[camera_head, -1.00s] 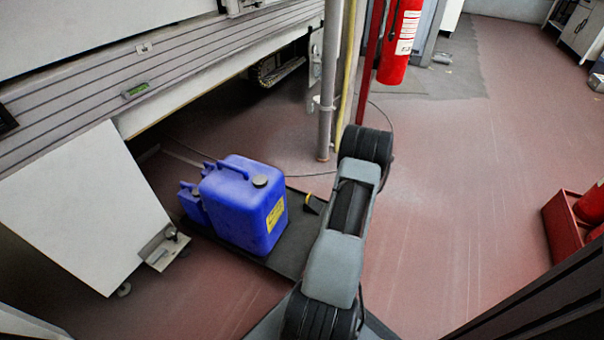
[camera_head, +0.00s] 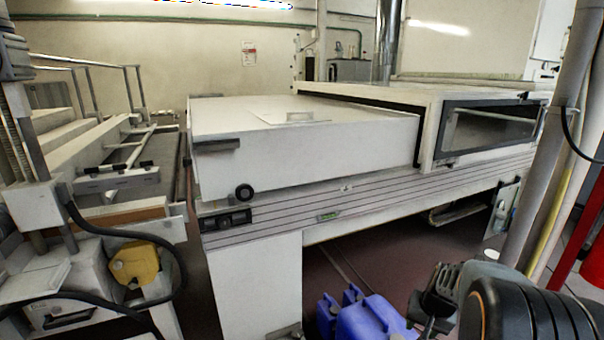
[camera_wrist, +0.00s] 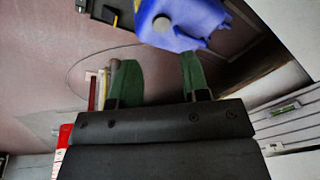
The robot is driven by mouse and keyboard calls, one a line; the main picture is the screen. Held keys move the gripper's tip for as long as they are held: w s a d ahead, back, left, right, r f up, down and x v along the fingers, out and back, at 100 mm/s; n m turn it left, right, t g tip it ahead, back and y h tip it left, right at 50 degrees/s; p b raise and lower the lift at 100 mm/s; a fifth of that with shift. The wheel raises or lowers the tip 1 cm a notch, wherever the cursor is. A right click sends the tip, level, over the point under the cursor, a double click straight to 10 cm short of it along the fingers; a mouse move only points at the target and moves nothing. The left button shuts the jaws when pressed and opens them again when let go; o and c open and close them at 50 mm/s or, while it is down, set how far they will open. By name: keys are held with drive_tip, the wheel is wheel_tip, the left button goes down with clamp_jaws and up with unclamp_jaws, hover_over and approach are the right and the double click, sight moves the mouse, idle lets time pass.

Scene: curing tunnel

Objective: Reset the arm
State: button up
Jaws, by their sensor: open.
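My gripper (camera_wrist: 158,80) shows in the wrist view with its two green fingers spread wide apart and nothing between them. In the head view my arm fills the bottom right corner, its dark joint close to the camera; I cannot make out the fingers there. A blue canister (camera_wrist: 190,28) with a round cap lies beyond the fingertips in the wrist view. The canister also shows at the bottom of the head view (camera_head: 368,322), left of my arm. I cannot tell the exact gap between fingers and canister.
The long white tunnel machine (camera_head: 300,160) spans the middle. A grey post (camera_head: 545,150), a yellow pipe (camera_head: 560,205) and a red post (camera_head: 582,235) stand at right, close to my arm. A yellow part (camera_head: 135,262) and black hoses are at left. Reddish floor shows under the machine.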

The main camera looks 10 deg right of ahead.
drive_tip(key=s+a+r+n+p, duration=0.3)
drive_tip(key=s+a+r+p, duration=0.2)
drive_tip(key=a+r, duration=0.4)
drive_tip(key=s+a+r+n+t+p, duration=0.1)
drive_tip(key=s+a+r+n+p, duration=0.2)
drive_tip(key=r, duration=1.3)
drive_tip(key=s+a+p, duration=0.2)
drive_tip(key=a+p, duration=0.3)
drive_tip(key=a, duration=0.1)
drive_tip(key=shift+n+p, duration=0.3)
drive_tip(key=shift+r, duration=0.15)
